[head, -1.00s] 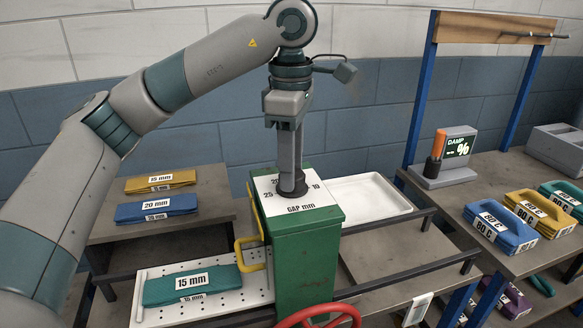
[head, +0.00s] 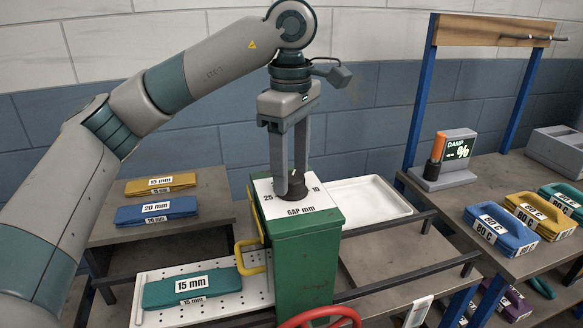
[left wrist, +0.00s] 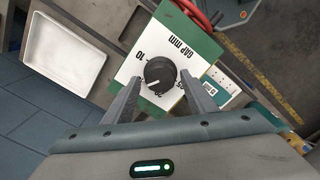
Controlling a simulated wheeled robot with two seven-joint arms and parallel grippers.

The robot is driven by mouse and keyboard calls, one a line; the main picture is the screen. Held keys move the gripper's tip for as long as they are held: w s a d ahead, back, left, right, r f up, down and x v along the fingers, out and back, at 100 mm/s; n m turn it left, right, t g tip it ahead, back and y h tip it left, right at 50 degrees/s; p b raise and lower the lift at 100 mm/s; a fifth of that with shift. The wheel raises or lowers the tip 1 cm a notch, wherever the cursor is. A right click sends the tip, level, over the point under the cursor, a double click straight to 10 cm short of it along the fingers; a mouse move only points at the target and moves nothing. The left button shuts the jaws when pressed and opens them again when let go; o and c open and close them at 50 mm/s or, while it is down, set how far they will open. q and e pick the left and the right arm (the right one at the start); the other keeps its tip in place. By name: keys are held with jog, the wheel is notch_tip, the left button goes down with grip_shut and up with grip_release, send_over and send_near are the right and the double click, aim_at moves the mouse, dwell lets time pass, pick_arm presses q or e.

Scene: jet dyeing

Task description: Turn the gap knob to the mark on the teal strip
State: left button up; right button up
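The black gap knob (left wrist: 159,72) sits on the white "GAP mm" dial plate (left wrist: 187,42) on top of the green housing (head: 305,255). In the left wrist view, its white pointer line aims toward the lower left; 10 shows at its upper left, and the numbers near my fingers are partly covered. My left gripper (head: 290,188) points straight down over the dial. Its fingers are open, one on each side of the knob; I cannot tell whether either touches it. The teal strip (head: 161,292), marked 15 mm, lies on the white perforated plate. My right gripper is out of view.
Yellow (head: 181,185) and blue (head: 128,214) strips marked 15 mm and 20 mm lie on the left shelf. A damp meter (head: 457,148) stands right.

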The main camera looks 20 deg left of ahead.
aim_at(291, 176)
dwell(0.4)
pick_arm(q)
notch_tip(291, 176, up, 17)
jog(key=shift+r+p, duration=0.15)
jog(key=shift+p, duration=0.3)
dwell(0.3)
jog(key=shift+s, duration=0.1)
dwell(0.4)
